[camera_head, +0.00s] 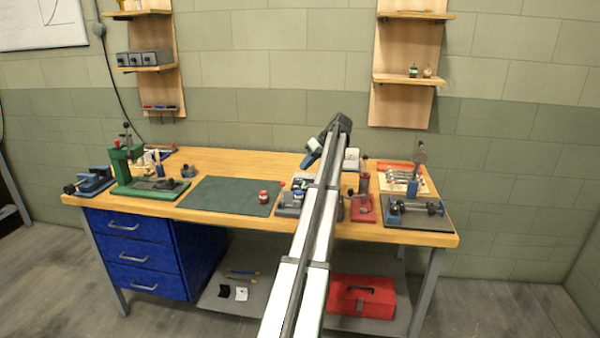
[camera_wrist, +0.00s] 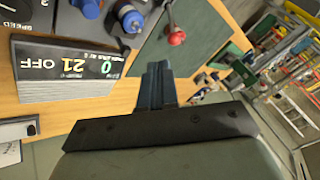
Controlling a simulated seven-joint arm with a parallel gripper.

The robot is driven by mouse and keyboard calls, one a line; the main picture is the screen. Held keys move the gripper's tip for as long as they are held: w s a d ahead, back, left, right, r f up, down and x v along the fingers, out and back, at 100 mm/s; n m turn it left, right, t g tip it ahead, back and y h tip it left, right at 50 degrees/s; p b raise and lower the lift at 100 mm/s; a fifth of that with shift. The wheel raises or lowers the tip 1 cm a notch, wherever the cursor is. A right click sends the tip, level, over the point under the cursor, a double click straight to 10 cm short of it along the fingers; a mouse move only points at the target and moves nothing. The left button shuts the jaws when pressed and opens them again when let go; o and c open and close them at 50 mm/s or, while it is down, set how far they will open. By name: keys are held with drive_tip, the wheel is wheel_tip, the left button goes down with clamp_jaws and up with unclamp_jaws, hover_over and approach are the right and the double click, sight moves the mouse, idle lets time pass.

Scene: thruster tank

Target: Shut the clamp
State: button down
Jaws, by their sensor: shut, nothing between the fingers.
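My gripper (camera_head: 309,160) is over the back middle of the workbench. Its two dark blue fingers show in the wrist view (camera_wrist: 156,88), together and empty. No thing is clearly a clamp. A red-based fixture (camera_head: 363,209) with an upright part stands just right of my arm, partly hidden by it, and may be the clamp. I cannot tell whether it is open or shut. A blue vise-like device (camera_head: 91,181) sits at the bench's left end. My gripper touches none of these.
A dark green mat (camera_head: 225,195) carries a small red-topped jar (camera_head: 263,197). A grey block with blue parts (camera_head: 289,205) is beside my arm. A display box (camera_wrist: 70,72) is near my fingers. A green press (camera_head: 122,165) stands left; a dark-based fixture (camera_head: 415,219) stands right.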

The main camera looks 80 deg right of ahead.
drive_tip(key=x, duration=0.9)
drive_tip(key=shift+f, duration=0.1)
drive_tip(key=shift+a, duration=0.1)
drive_tip(key=shift+a+h, duration=0.25)
drive_tip(key=shift+h, duration=0.05)
drive_tip(key=shift+a+r+n+h, duration=0.3)
drive_tip(key=shift+h, duration=0.1)
drive_tip(key=a+n+h, duration=0.2)
drive_tip(key=a+h, duration=0.4)
drive_tip(key=a, duration=0.2)
drive_tip(key=shift+n+t+h, duration=0.3)
drive_tip(key=shift+n+t, duration=0.1)
idle(0.4)
drive_tip(key=shift+r, duration=0.25)
drive_tip(key=shift+r, duration=0.65)
